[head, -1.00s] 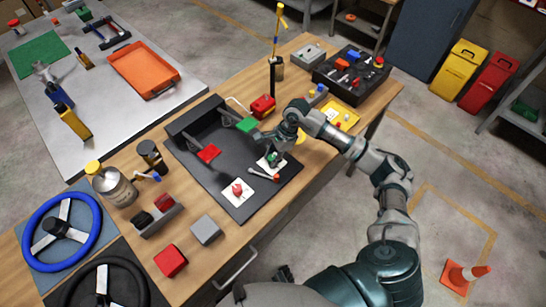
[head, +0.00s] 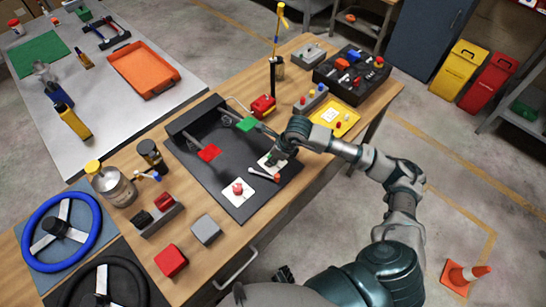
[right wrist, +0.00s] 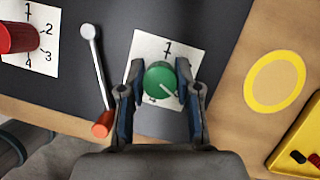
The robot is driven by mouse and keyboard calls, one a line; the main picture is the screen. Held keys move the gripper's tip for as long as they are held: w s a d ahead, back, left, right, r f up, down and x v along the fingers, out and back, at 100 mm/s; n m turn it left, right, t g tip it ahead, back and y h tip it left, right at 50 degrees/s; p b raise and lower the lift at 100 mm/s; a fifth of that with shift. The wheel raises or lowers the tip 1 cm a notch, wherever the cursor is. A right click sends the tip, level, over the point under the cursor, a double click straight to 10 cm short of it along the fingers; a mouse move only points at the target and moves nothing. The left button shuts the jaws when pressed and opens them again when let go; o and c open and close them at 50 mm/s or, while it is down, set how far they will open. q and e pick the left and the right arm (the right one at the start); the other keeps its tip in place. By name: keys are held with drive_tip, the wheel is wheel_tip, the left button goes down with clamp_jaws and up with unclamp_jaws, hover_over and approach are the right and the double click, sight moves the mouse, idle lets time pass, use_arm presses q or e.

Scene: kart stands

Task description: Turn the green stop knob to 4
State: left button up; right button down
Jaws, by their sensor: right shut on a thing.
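The green knob (right wrist: 160,83) sits on a white numbered card (right wrist: 145,47) on the black board. Its pale pointer line slants to the lower right in the right wrist view. A 1 shows at the card's top and part of a 4 at the lower left; my fingers cover the card's sides. My right gripper (right wrist: 160,78) has one finger on each side of the knob and is shut on it. In the head view the right gripper (head: 275,158) is over the card and mostly hides the knob.
A lever with a red-orange tip (right wrist: 102,124) lies close left of the gripper. Beyond it is the red knob (right wrist: 18,38) on its own numbered card. Green (head: 246,124) and red (head: 208,153) pedals stand behind. A yellow plate (head: 335,117) lies to the right.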

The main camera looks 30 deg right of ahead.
drive_tip(key=shift+w+r+m+t+h, duration=0.2)
drive_tip(key=shift+m+t+h, duration=0.1)
drive_tip(key=shift+m, duration=0.7)
drive_tip(key=shift+m+h, duration=0.4)
drive_tip(key=shift+m, duration=0.5)
drive_tip(key=m+h, duration=0.1)
drive_tip(key=m, duration=0.2)
drive_tip(key=shift+m+t+b, duration=0.3)
drive_tip(key=shift+b, duration=0.05)
drive_tip(key=m+h, duration=0.1)
drive_tip(key=m, duration=0.2)
drive_tip(key=shift+m+h, duration=0.4)
use_arm(q)
drive_tip(key=shift+w+r, duration=0.75)
use_arm(e)
drive_tip(key=shift+m+h, duration=0.3)
drive_tip(key=shift+m, duration=0.5)
use_arm(q)
drive_tip(key=shift+s, duration=0.1)
use_arm(e)
drive_tip(key=shift+d, duration=0.1)
